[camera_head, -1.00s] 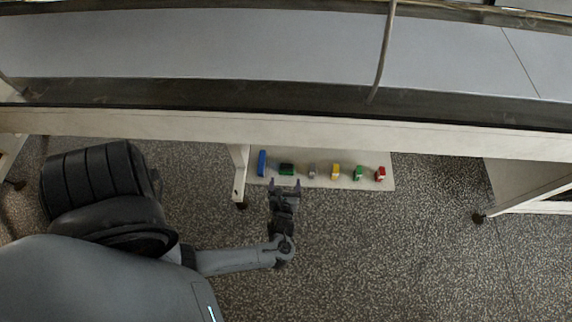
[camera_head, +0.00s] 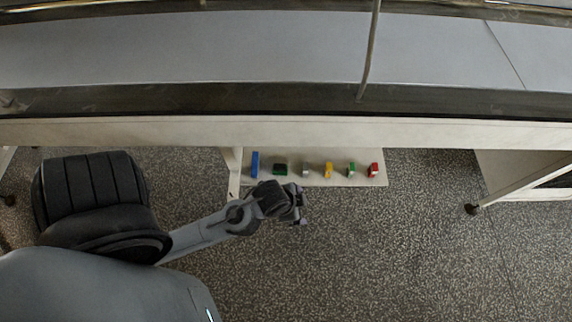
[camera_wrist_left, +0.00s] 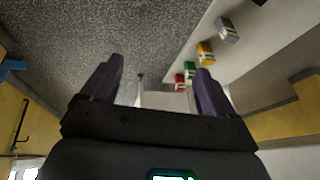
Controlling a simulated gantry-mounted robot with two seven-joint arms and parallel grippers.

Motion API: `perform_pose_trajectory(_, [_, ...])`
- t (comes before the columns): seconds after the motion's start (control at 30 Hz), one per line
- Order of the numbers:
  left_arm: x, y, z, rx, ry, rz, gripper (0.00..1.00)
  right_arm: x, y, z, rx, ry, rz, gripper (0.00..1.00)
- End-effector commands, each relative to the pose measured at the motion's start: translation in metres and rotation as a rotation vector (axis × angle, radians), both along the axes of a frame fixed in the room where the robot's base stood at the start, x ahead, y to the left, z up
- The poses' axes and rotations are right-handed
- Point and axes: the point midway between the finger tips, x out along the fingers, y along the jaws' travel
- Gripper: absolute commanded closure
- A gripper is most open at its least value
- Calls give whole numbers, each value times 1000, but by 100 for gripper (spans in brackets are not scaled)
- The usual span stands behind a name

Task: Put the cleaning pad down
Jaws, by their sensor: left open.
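My left gripper (camera_head: 300,206) is open, just in front of the low pale shelf (camera_head: 320,181) in the head view. In the left wrist view its two dark fingers (camera_wrist_left: 160,68) stand wide apart with nothing between them. A flat dark green item (camera_head: 280,169) lies on the shelf between a blue item and a grey one. It may be the cleaning pad, but it is too small to tell. It is apart from the gripper. My right gripper is not in view.
The shelf also holds a blue item (camera_head: 255,164), a grey block (camera_head: 306,168), a yellow block (camera_head: 328,170), a green one (camera_head: 350,170) and a red one (camera_head: 373,170). A long pale beam (camera_head: 420,134) crosses above the shelf. The speckled floor (camera_head: 400,250) is clear.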

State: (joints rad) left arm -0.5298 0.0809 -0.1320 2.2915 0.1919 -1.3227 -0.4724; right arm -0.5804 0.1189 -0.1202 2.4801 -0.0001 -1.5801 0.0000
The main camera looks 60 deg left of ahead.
Motion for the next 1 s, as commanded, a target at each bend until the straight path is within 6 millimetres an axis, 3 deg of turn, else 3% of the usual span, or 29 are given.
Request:
perform_pose_trajectory(0.1, [-21,-5,24,-59,57,103,12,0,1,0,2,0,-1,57])
perform_pose_trajectory(0.3, [-42,-7,45,-93,114,216,12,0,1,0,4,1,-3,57])
perform_pose_trajectory(0.77, [-46,-7,50,-96,124,241,12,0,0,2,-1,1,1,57])
perform_pose_trajectory(1.0, [-46,-7,77,-97,125,240,12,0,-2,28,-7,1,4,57])
